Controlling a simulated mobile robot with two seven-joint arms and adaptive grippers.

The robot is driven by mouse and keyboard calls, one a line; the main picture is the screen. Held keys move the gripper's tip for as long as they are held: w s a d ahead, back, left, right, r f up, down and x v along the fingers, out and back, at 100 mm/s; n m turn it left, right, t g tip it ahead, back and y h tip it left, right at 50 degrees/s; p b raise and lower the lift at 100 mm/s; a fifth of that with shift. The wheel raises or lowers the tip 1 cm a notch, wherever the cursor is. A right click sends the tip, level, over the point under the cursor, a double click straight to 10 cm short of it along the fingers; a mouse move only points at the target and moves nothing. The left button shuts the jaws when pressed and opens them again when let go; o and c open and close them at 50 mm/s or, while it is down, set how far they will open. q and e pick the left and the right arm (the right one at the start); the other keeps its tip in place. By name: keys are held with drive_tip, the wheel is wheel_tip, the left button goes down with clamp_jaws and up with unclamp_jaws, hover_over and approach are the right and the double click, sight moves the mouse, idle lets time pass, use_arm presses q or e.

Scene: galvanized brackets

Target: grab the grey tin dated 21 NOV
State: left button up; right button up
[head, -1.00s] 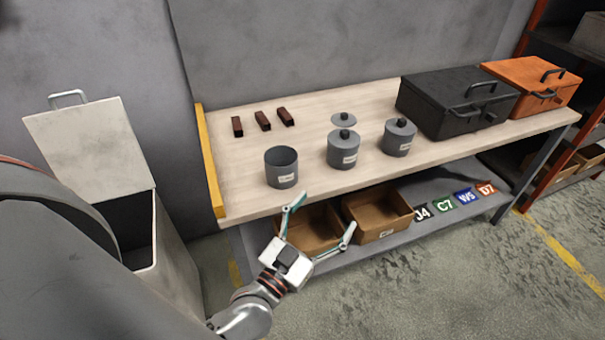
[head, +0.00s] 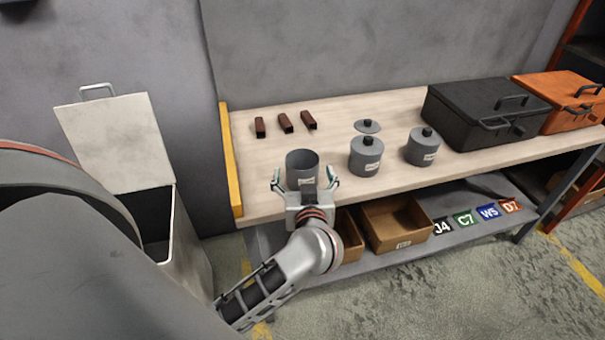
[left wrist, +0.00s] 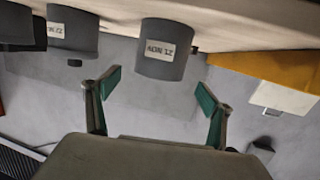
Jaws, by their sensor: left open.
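The grey tin dated 21 NOV (head: 302,162) stands upright and lidless near the front left of the workbench. Its label shows upside down on the tin in the left wrist view (left wrist: 163,50). My left gripper (head: 305,181) is open in front of it; it also shows in the left wrist view (left wrist: 160,86). Its two fingers are spread, with the tin beyond the gap between them and nothing held. Two lidded grey tins, a middle one (head: 366,158) and a right one (head: 422,148), stand to the right. My right gripper is not in view.
A loose grey lid (head: 367,126) lies behind the middle tin. Brown blocks (head: 286,123) lie at the back left. A yellow edge strip (head: 232,160) bounds the bench's left end. A black case (head: 480,112) stands right. Cardboard boxes (head: 397,226) sit on the lower shelf.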

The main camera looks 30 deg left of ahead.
sight(301, 154)
use_arm(q)
drive_tip(key=b+x, duration=0.1)
drive_tip(key=x, duration=0.5)
drive_tip(key=shift+w+f+b, duration=0.15)
drive_tip(key=shift+b, duration=0.15)
drive_tip(key=shift+w+a, duration=0.1)
drive_tip(key=shift+a, duration=0.05)
